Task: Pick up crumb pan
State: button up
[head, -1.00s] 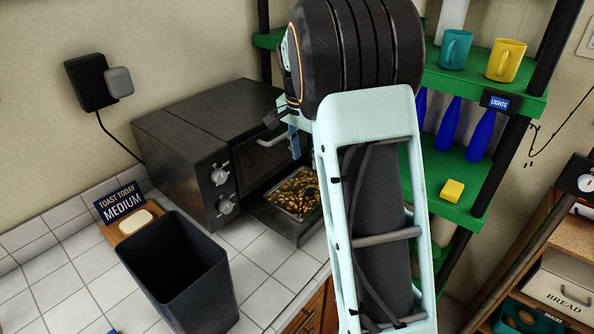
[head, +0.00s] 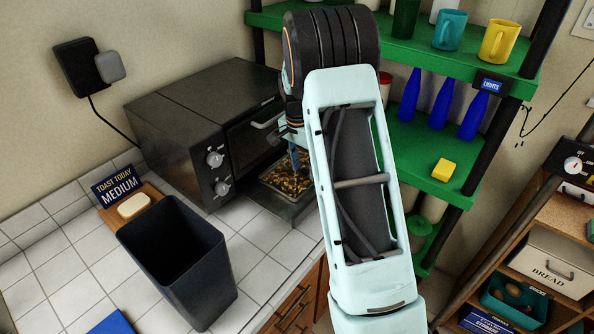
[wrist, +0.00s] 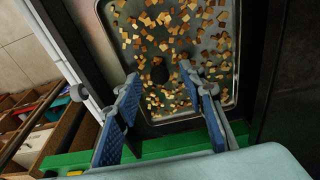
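The crumb pan is a shallow metal tray strewn with brown crumbs. In the head view the pan (head: 284,198) sits on a dark ledge at the foot of the black toaster oven (head: 195,125). My gripper (head: 295,160) is over the pan there, its blue finger pointing down, and my arm hides the pan's right side. In the wrist view the pan (wrist: 233,85) fills the upper middle. My gripper (wrist: 160,80) shows two blue-padded fingers spread apart near the pan's edge, with nothing between them. Whether a fingertip touches the pan cannot be told.
A sign reading "Toast today medium" (head: 118,187) stands behind a pale block on a wooden board. Green shelves (head: 420,150) with mugs and blue bottles stand right of the oven.

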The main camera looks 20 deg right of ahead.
jog(key=shift+f, duration=0.35)
grip_shut()
jog(key=shift+r, duration=0.15)
